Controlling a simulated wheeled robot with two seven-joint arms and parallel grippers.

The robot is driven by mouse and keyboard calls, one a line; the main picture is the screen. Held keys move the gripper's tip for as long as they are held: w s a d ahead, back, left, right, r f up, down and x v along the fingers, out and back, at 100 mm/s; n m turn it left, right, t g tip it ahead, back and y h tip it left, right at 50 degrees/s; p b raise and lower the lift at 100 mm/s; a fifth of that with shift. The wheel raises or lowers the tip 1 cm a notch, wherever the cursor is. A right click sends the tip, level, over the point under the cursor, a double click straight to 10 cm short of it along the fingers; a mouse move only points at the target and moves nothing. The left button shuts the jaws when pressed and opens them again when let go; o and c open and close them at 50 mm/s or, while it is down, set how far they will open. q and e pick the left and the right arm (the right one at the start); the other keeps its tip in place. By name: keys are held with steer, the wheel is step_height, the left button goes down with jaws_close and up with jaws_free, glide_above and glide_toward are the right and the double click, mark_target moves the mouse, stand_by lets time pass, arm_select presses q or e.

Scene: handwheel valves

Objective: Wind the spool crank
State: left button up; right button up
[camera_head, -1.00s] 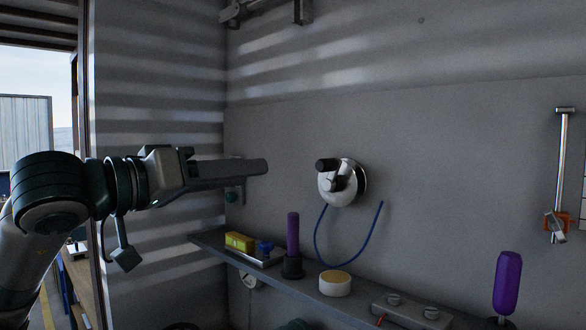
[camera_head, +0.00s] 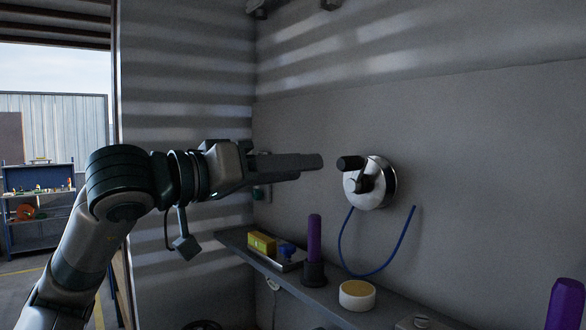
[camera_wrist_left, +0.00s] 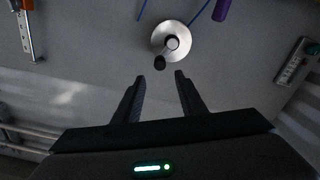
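The spool (camera_head: 378,184) is a round white disc mounted on the grey wall, with a dark crank arm and a black knob handle (camera_head: 350,163) sticking out at its upper left. A blue cord (camera_head: 372,273) hangs in a loop below it. In the left wrist view the spool (camera_wrist_left: 160,42) and its knob (camera_wrist_left: 159,63) lie ahead of the fingertips. My left gripper (camera_head: 318,161) is just left of the knob, apart from it. Its two fingers (camera_wrist_left: 166,76) are spread in the left wrist view with nothing between them. My right gripper is not in view.
A shelf (camera_head: 236,243) runs along the wall below the spool. It holds a yellow block (camera_head: 262,242), a purple-handled tool (camera_head: 314,238) and a round white tub with a tan top (camera_head: 357,294). Another purple handle (camera_head: 565,303) stands at right. The air between gripper and knob is clear.

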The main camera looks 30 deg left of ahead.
mark_target(341, 164)
arm_select(q)
steer(key=shift+p+x, duration=1.75)
steer(key=shift+x, duration=3.15)
steer(key=shift+b, duration=0.35)
steer(key=shift+d, duration=0.1)
steer(key=c, duration=0.8)
steer(key=shift+c, duration=0.2)
